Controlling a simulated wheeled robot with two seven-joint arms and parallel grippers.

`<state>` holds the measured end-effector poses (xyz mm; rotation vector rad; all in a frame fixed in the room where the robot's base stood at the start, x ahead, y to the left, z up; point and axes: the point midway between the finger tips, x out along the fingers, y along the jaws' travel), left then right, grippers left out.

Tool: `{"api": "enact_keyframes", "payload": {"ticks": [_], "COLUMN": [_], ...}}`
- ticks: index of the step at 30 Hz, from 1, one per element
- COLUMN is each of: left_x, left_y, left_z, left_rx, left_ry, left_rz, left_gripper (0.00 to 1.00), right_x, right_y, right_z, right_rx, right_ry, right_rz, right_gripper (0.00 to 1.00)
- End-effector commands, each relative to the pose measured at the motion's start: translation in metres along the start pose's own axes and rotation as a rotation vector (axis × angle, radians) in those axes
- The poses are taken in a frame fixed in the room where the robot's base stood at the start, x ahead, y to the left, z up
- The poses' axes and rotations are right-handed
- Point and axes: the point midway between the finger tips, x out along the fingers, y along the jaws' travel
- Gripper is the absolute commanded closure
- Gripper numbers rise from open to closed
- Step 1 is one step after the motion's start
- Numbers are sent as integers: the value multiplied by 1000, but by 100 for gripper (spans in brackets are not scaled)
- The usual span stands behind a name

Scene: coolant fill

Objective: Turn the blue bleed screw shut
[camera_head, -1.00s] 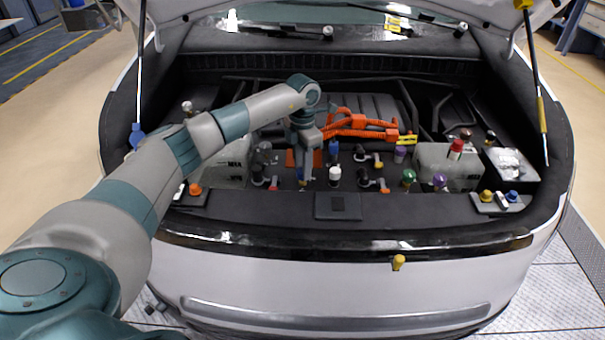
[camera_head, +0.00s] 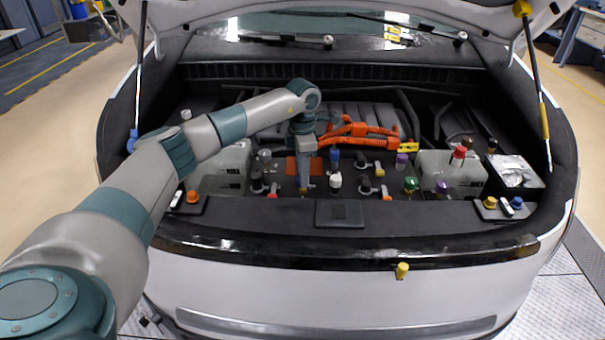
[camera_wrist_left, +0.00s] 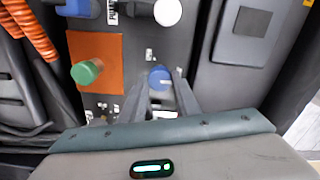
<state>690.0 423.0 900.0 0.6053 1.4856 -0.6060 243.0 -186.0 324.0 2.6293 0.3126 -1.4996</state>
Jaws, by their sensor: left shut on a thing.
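The blue bleed screw (camera_wrist_left: 160,77) shows in the left wrist view as a round blue knob between the tips of my left gripper (camera_wrist_left: 162,82). Both fingers touch or closely flank its sides, and the jaws are shut on it. In the head view my left gripper (camera_head: 304,187) points down into the front of the engine bay, and I cannot make out the screw there. My right gripper is in neither view.
A green knob (camera_wrist_left: 86,72) stands by an orange patch (camera_wrist_left: 108,50), left of the fingers in the wrist view. A white cap (camera_head: 335,181) and a blue cap (camera_head: 334,157) stand close by. Orange cables (camera_head: 355,131) lie behind the gripper.

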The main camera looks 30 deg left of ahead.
Motion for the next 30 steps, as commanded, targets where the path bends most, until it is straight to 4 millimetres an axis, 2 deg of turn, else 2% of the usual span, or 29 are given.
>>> {"api": "enact_keyframes", "payload": {"ticks": [1, 3, 17, 23, 30], "left_x": [-1, -1, -6, -27, -71], "left_y": [1, 1, 1, 1, 1], "left_z": [0, 0, 0, 1, 1], "left_rx": [0, 0, -1, -1, -1], "left_ry": [-2, -2, -1, -3, -5], "left_rz": [2, 2, 1, 2, 4], "left_gripper": [64, 52, 52, 52, 52], "right_x": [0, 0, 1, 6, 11], "right_y": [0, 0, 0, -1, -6], "right_z": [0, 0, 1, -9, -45], "right_rx": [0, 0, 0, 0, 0], "right_ry": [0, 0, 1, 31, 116], "right_rz": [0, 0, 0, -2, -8], "right_gripper": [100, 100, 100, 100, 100]}}
